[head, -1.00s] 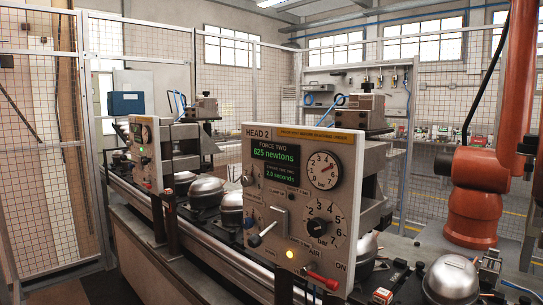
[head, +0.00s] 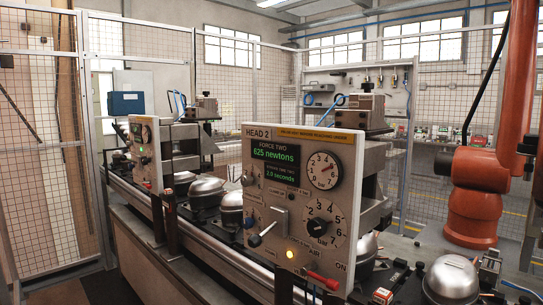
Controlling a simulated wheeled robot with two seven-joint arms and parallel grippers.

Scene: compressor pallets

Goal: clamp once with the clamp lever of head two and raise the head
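The head two panel (head: 300,200) fills the middle of the head view. Its screen (head: 275,163) reads force two 625 newtons and 2.0 seconds. The clamp lever (head: 263,234), with a dark knob, sits at the panel's lower left and slants down to the left. A round gauge (head: 323,171) and a bar dial (head: 324,224) are on the right side. An amber lamp (head: 290,254) is lit, and a red air handle (head: 323,281) points down to the right. Neither of my grippers is in view.
A second head panel (head: 145,153) with a green light stands further back on the left. Silver compressor domes (head: 206,190) sit along the conveyor. An orange robot arm (head: 478,190) stands at the right. Mesh fencing (head: 45,150) encloses the left and back.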

